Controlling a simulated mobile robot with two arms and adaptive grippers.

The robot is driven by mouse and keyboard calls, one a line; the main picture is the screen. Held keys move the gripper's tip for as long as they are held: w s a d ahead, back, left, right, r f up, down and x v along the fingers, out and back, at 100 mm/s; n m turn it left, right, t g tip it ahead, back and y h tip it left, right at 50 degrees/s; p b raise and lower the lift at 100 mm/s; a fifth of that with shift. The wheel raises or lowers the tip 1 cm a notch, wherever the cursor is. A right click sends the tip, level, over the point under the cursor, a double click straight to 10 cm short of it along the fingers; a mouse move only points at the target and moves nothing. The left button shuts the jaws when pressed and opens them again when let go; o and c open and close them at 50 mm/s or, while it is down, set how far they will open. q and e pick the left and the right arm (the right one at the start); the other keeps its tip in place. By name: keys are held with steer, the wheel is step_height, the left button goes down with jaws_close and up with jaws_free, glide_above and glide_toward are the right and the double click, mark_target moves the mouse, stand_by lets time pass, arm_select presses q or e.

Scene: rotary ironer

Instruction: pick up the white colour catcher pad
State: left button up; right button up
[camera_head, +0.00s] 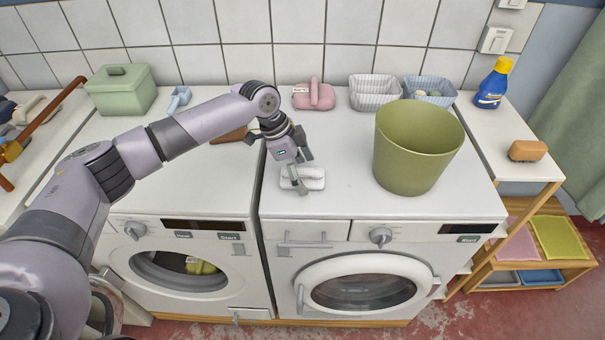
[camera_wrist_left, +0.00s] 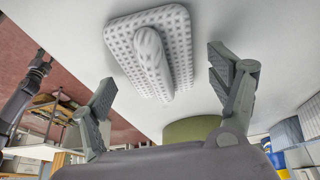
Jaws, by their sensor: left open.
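The white colour catcher pad (camera_head: 312,184) lies flat on top of the right-hand machine, close to its front left part. In the left wrist view the pad (camera_wrist_left: 180,30) is a rounded rectangle with a grey dotted pattern and a raised ridge along its middle. My left gripper (camera_head: 299,165) is open and points down just over the pad. In the left wrist view its two fingers (camera_wrist_left: 160,80) stand apart on either side of the ridge, with nothing between them held.
A green bin (camera_head: 415,150) stands on the machine to the right of the pad. A pink container (camera_head: 314,96), a white basket (camera_head: 374,92) and a blue basket (camera_head: 430,91) stand along the back. A blue bottle (camera_head: 492,86) and a brown brush (camera_head: 527,151) are on the right shelf.

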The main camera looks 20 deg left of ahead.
arm_select(q)
steer(key=c, duration=1.1)
steer(key=shift+r, duration=0.1)
steer(key=shift+c, duration=0.2)
